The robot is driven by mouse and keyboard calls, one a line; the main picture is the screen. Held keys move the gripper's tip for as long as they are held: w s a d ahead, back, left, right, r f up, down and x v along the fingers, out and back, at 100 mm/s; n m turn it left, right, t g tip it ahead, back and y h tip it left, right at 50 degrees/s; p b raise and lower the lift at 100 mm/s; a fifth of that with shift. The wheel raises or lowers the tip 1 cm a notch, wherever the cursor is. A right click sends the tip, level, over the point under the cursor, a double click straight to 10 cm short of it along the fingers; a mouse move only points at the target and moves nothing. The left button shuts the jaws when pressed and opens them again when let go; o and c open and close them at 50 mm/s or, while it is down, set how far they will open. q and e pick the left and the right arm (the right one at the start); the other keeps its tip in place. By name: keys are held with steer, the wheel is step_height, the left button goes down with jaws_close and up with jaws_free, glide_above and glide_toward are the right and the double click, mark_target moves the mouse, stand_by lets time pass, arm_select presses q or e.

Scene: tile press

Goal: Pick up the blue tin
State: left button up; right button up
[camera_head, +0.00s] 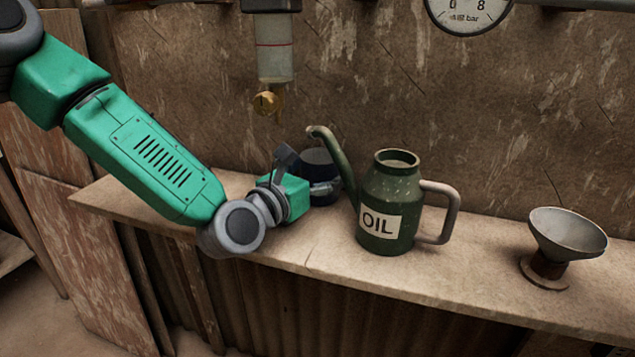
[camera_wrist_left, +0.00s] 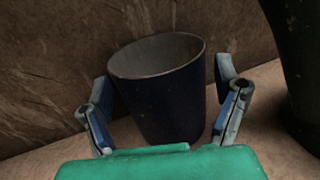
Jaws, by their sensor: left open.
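The blue tin (camera_head: 318,163) stands upright on the wooden shelf against the back wall, partly hidden by my left gripper in the head view. It is a dark blue, open-topped tin that also shows in the left wrist view (camera_wrist_left: 164,98). My left gripper (camera_head: 325,188) is open. My right gripper is in neither view.
A green oil can (camera_head: 391,208) with a long spout stands just right of the tin, its spout close to the tin. A metal funnel (camera_head: 567,236) stands farther right on the shelf (camera_head: 470,260). A glass lubricator with a brass tap (camera_head: 266,102) hangs above.

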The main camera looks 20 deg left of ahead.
arm_select(q)
steer(key=shift+d, duration=0.4)
steer(key=c, duration=1.3)
steer(key=shift+a, duration=0.25)
steer(key=shift+c, duration=0.8)
steer(key=shift+s+a+r, duration=0.1)
steer(key=shift+a, duration=0.3)
steer(key=shift+a+r, duration=0.15)
steer(key=shift+r, duration=0.15)
steer(key=s+a+r+p, duration=0.3)
steer(key=s+a+r, duration=0.3)
steer(key=a, duration=0.5)
steer(key=shift+s+a+r, duration=0.15)
steer(key=shift+r, duration=0.45)
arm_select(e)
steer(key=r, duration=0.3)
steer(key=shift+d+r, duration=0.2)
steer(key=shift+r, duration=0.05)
